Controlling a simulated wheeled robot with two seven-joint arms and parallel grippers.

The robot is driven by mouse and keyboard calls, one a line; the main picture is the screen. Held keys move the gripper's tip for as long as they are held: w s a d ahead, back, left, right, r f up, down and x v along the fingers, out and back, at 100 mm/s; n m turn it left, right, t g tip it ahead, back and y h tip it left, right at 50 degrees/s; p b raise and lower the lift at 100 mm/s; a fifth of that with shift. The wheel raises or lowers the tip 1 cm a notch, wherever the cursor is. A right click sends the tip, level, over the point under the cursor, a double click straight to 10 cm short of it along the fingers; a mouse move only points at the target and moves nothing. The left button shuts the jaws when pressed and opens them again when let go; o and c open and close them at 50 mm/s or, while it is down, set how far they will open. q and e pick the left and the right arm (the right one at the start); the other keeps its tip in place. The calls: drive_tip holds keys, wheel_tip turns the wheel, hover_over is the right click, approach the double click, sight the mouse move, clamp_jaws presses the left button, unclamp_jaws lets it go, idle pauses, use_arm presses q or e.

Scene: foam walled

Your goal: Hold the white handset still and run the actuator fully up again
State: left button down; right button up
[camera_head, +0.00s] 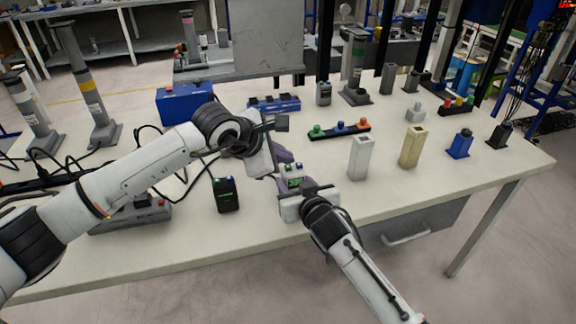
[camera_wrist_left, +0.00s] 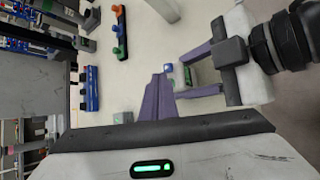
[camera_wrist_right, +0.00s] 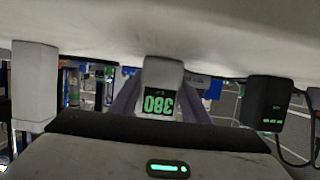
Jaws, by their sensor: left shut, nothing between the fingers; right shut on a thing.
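The white handset (camera_head: 294,182) stands near the table's front, with a lit green display and a green and a blue button on top. My right gripper (camera_head: 296,187) is shut on it; the right wrist view shows the handset (camera_wrist_right: 162,76) between the purple fingers, its display appearing as an upside-down 380. My left gripper (camera_head: 284,158) is shut and empty, its fingertips just behind the handset's top. In the left wrist view its fingertips (camera_wrist_left: 158,80) are near the blue button (camera_wrist_left: 168,67); contact cannot be told. Several grey column actuators stand around; which belongs to this handset is unclear.
A black handset (camera_head: 227,194) stands left of the white one. A white post (camera_head: 361,158) and a beige post (camera_head: 412,147) stand to the right. A black button strip (camera_head: 340,130) lies behind. Cables and a grey control box (camera_head: 130,215) occupy the left.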

sight(284, 172)
use_arm(q)
drive_tip(key=shift+r, duration=0.4)
wheel_tip(284, 172, up, 5)
idle(0.6)
idle(0.4)
use_arm(e)
drive_tip(key=o, duration=1.2)
